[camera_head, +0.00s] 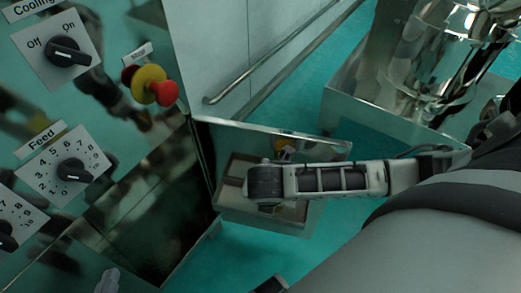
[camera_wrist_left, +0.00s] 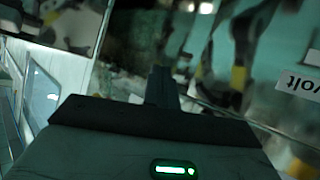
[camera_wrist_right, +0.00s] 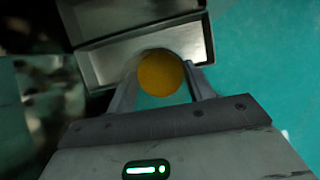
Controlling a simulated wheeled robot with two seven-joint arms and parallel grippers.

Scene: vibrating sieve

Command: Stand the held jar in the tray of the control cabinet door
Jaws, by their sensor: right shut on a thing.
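The jar shows in the right wrist view as a round orange-yellow top (camera_wrist_right: 160,76). My right gripper (camera_wrist_right: 160,84) is shut on it, one finger on each side. The jar overlaps the near edge of the metal tray (camera_wrist_right: 140,38), whose compartments show beyond it; its height over the tray is unclear. In the head view the tray (camera_head: 262,222) hangs on the open control cabinet door (camera_head: 238,135), and my right arm covers part of it and most of the jar. In the left wrist view my left gripper (camera_wrist_left: 162,82) looks shut and empty before the cabinet.
The cabinet front at left carries a Feed dial (camera_head: 72,171), an Off/On switch (camera_head: 67,51) and a red stop button (camera_head: 165,92). A handrail (camera_head: 270,63) runs behind the door. Shiny sieve machinery (camera_head: 430,60) stands at upper right. Teal floor is open beside the tray.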

